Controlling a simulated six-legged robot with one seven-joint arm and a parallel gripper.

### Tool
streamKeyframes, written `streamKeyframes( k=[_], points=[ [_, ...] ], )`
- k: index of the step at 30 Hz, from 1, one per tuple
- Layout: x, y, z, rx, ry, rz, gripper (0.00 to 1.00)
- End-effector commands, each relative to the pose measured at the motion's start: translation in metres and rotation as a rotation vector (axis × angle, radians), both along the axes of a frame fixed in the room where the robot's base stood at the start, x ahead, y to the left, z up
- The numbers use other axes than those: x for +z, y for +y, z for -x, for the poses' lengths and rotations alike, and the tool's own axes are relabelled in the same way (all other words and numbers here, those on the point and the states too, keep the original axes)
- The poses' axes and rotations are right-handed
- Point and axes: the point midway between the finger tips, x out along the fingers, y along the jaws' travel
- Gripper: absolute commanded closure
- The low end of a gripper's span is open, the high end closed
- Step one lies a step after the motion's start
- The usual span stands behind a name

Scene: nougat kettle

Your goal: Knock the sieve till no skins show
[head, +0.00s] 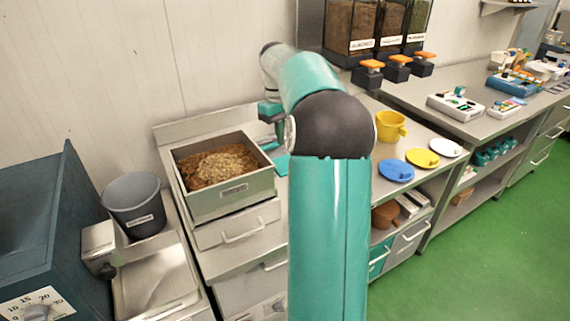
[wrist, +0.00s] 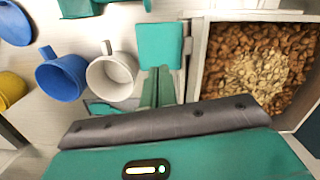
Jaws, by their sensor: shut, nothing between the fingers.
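The sieve is a square grey metal box (head: 248,187) with a label on its front. It stands on a steel unit left of my arm. Inside lie brown skins or nuts with a paler heap of pieces in the middle; the box also shows at the right of the wrist view (wrist: 198,62). A flat teal pad (wrist: 160,44) sits beside the box wall. My gripper (wrist: 155,78) is shut and empty, pointing toward the pad, beside the box. I cannot tell whether its tips touch the pad. In the head view my arm hides much of it.
A grey bucket (head: 134,207) stands left of the box. A blue mug (wrist: 66,78) and a white mug (wrist: 110,80) stand near my gripper. A yellow jug (head: 391,128) and round lids (head: 396,170) are on the counter right of my arm. Dispensers (head: 352,28) hang behind.

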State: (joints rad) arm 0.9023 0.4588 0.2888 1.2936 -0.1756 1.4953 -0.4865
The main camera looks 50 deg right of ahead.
Motion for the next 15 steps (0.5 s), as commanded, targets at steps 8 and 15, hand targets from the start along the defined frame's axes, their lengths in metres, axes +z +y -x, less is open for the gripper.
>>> streamKeyframes(
  k=[8,15],
  points=[
    [-0.036,0.001,0.004,0.0,0.003,-0.001,1.0],
    [-0.054,0.001,0.006,-0.001,0.001,-0.001,1.0]
  ],
)
